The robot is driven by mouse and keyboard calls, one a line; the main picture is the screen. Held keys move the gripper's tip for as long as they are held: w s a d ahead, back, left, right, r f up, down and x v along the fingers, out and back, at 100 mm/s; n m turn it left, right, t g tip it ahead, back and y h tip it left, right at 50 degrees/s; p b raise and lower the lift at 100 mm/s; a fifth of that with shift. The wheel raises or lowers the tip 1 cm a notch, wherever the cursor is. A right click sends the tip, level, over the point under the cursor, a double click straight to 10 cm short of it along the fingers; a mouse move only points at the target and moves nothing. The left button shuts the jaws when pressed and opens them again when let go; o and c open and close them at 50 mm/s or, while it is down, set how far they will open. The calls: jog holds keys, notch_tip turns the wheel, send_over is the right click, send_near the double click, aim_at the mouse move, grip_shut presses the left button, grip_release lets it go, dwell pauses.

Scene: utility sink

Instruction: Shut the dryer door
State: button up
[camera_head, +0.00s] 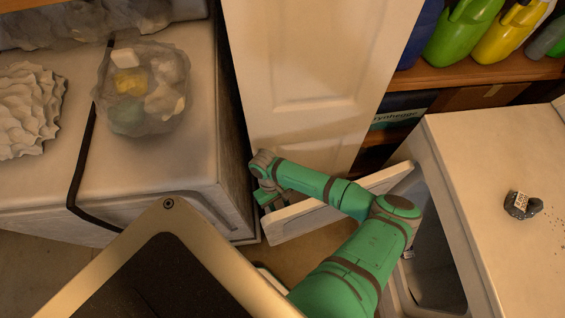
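The dryer (470,165) is the white appliance at the right, with its dark front opening partly visible below its top edge. Its white door (293,222) stands open, sticking out to the left from the dryer's front. My green arm crosses over the door and hides its middle. My gripper (268,197) is at the door's free left end, pointing down. I cannot tell whether it touches the door. Its fingers are small and partly hidden, so I cannot tell whether they are open or shut.
A white cabinet (165,170) at the left holds a clear bag (145,90) of items and a crumpled pale object (28,108). A white panelled door (315,75) stands behind my gripper. Shelves (490,70) with bottles are at the back right. A small dark object (522,205) lies on the dryer.

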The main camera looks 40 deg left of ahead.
jog(key=shift+x, duration=0.85)
jog(key=shift+c, duration=0.2)
grip_shut()
jog(key=shift+d, duration=0.15)
